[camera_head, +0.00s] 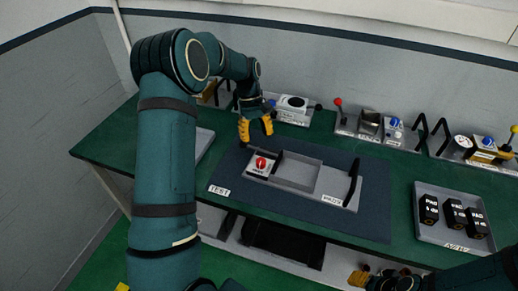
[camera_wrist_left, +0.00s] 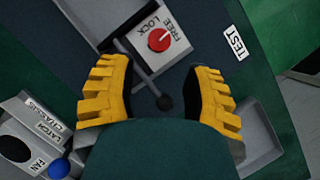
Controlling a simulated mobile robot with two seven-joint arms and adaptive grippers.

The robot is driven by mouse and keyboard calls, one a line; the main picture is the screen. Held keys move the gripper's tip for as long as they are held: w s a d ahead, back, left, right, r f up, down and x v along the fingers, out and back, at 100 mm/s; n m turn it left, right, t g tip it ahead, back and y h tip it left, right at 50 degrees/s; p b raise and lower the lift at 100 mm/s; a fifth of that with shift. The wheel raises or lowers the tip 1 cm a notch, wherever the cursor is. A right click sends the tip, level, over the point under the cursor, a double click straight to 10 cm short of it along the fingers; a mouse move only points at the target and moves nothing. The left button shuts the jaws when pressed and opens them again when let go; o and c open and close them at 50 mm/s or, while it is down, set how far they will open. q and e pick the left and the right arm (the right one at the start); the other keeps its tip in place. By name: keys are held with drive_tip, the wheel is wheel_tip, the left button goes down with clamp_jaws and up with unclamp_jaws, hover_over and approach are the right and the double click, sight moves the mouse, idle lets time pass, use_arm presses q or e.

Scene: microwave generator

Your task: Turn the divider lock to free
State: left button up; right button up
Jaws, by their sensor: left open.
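The divider lock is a red knob (camera_head: 261,162) on a small white plate at the left end of a grey tray. My left gripper (camera_head: 256,129) is open and empty above and behind the knob. In the left wrist view its yellow fingers (camera_wrist_left: 158,88) are spread wide, with the knob beyond their tips. My right gripper (camera_head: 361,279) is partly in view at the bottom; its jaw opening is unclear.
The grey tray (camera_head: 298,184) with black handles lies on a dark mat (camera_head: 374,205). Several instrument stations line the back. A right-hand tray (camera_head: 428,232) holds black blocks.

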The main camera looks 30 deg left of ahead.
sight(260, 161)
use_arm(q)
drive_tip(key=shift+v, duration=1.15)
drive_tip(key=shift+o, duration=1.3)
drive_tip(key=s+d+r+n+t+y+b, duration=0.2)
drive_tip(key=d+r+n+t+y+b, duration=0.1)
drive_tip(key=d+n+y, duration=0.15)
drive_tip(key=shift+n+h, duration=0.25)
drive_tip(key=shift+h, duration=0.1)
drive_tip(key=f+b, duration=0.1)
drive_tip(key=f, duration=0.3)
drive_tip(key=f+b, duration=0.1)
drive_tip(key=f, duration=0.4)
drive_tip(key=a+f+b, duration=0.1)
drive_tip(key=f, duration=0.4)
drive_tip(key=shift+s, duration=0.2)
clamp_jaws()
